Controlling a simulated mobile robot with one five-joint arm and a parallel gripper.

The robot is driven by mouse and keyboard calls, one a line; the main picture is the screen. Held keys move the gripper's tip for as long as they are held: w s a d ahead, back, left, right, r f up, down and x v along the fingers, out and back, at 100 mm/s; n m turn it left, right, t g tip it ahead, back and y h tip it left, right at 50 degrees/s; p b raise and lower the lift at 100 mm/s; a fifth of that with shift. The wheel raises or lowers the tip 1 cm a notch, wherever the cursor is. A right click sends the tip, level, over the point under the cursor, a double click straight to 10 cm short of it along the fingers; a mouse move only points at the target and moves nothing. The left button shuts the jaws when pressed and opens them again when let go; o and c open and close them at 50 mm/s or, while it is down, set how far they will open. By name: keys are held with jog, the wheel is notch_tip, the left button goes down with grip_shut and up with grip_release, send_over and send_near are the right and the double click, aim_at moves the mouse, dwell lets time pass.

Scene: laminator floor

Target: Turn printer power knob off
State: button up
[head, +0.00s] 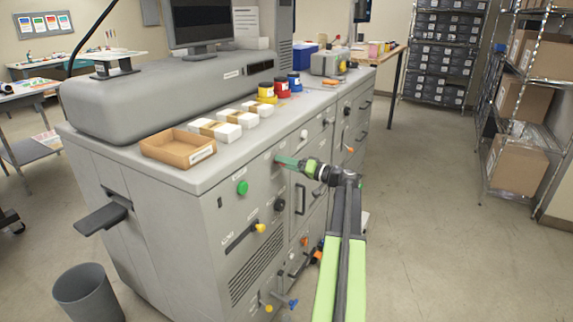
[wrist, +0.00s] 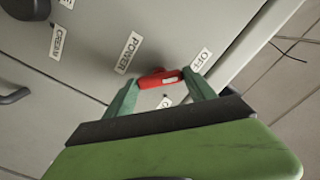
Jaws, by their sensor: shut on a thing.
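The printer power knob (wrist: 158,78) is a red bar-shaped knob in the wrist view, on the grey front panel beside a "POWER" label (wrist: 129,53). A pale mark shows near its right end. An "OFF" label (wrist: 201,60) is up and right of it. Another label (wrist: 165,102) below the knob is partly hidden by my gripper. My gripper (wrist: 160,85) has its green fingers on either side of the knob, shut on it. In the head view my gripper (head: 281,161) reaches the machine's front, and the knob is mostly hidden there.
The grey machine (head: 170,215) has a green button (head: 242,187), a yellow knob (head: 261,228) and several handles on its front. A brown tray (head: 178,158) sits on top. A wastebasket (head: 88,292) stands at left. Floor right of the machine is clear up to the shelves.

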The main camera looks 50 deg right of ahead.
jog(key=o, duration=1.4)
jog(key=v, duration=1.7)
jog(key=shift+s, duration=0.25)
jog(key=shift+f, duration=0.1)
